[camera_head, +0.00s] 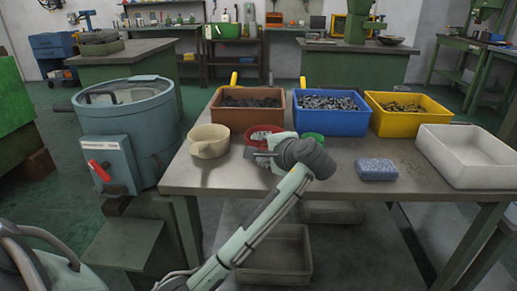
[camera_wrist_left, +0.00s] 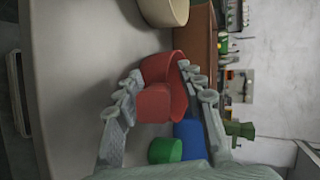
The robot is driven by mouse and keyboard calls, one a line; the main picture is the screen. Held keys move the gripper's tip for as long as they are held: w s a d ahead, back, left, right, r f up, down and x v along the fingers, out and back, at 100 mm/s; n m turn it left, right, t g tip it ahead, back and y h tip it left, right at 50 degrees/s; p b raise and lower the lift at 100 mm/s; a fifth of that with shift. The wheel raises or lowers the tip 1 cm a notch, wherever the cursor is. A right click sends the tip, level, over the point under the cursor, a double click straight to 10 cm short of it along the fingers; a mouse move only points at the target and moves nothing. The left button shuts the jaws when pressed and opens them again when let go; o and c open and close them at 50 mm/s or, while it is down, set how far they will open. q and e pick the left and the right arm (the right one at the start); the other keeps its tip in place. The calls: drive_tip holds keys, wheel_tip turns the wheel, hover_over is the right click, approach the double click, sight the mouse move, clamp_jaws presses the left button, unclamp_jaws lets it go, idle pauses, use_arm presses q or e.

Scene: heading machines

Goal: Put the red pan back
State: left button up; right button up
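The red pan (camera_head: 262,132) sits on the grey table, between a beige pan and a green one, in front of the brown bin. My left gripper (camera_head: 262,157) is at its near side and hides part of it. In the left wrist view, the red pan (camera_wrist_left: 179,95) and its blocky handle lie between the spread fingers of my left gripper (camera_wrist_left: 158,72). The fingers look open; I cannot tell whether either touches the pan. My right gripper is not in view.
The beige pan (camera_head: 209,141) is left of the red one, the green pan (camera_head: 313,139) right. Brown (camera_head: 248,118), blue (camera_head: 330,122) and yellow (camera_head: 405,121) bins stand behind. A blue-grey sponge-like block (camera_head: 376,169) and white tray (camera_head: 470,160) are right. The table's front left is clear.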

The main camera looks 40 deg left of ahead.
use_arm(q)
drive_tip(key=v, duration=1)
drive_tip(key=shift+s+d+r, duration=0.15)
drive_tip(key=shift+s+d, duration=0.05)
drive_tip(key=shift+d, duration=0.1)
